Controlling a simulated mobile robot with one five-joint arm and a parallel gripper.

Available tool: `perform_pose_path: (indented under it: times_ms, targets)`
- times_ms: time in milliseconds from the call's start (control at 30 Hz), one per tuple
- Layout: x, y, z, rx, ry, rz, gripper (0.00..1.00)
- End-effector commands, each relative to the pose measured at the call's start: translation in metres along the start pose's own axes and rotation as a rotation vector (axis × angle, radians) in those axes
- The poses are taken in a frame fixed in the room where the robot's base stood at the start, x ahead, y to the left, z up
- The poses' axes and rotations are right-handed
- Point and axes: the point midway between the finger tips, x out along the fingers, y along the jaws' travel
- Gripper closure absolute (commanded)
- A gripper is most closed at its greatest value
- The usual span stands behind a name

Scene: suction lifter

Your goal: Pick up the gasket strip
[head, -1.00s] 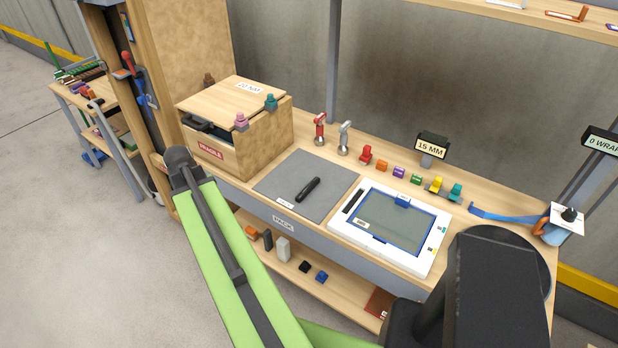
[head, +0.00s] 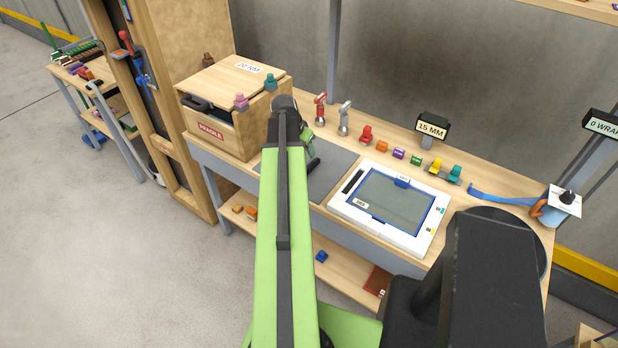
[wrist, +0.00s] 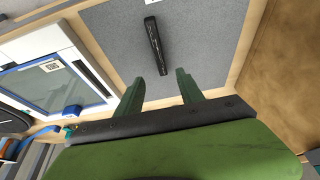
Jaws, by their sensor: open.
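A black, slim, long piece, which I take for the gasket strip (wrist: 156,46), lies on the grey mat (wrist: 112,38) in the wrist view. My gripper (wrist: 158,86) is open and empty, with its two dark green fingers apart. The strip's near end lies just ahead of the fingertips, roughly in line with the gap between them. In the head view my gripper (head: 310,148) is over the grey mat (head: 336,168), where my arm and gripper mostly hide the strip.
A white frame with a blue-edged panel (head: 336,203) lies right of the mat; a black bar (head: 353,181) is set in it. A wooden FRAGILE box (head: 228,148) stands left. Red (head: 320,108) and grey (head: 344,118) upright tools and several coloured blocks line the back.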

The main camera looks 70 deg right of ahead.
Motion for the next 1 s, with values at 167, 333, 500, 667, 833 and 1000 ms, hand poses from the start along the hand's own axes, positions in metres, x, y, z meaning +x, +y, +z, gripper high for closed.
perform_pose_path:
  times_ms: [167,333,500,667,833,1000]
  targets:
    - [0.05,-0.001,0.003,0.001,0.0,0.0,0.55]
    - [0.062,0.0,0.001,0.0,0.0,-0.001,0.55]
    - [0.065,0.0,0.001,0.0,0.0,0.0,0.55]
    - [0.092,0.001,0.003,0.001,0.0,0.0,0.55]
    - [0.115,0.001,0.002,0.002,0.0,0.0,0.55]
    - [0.111,0.001,0.001,0.001,0.0,0.0,0.55]
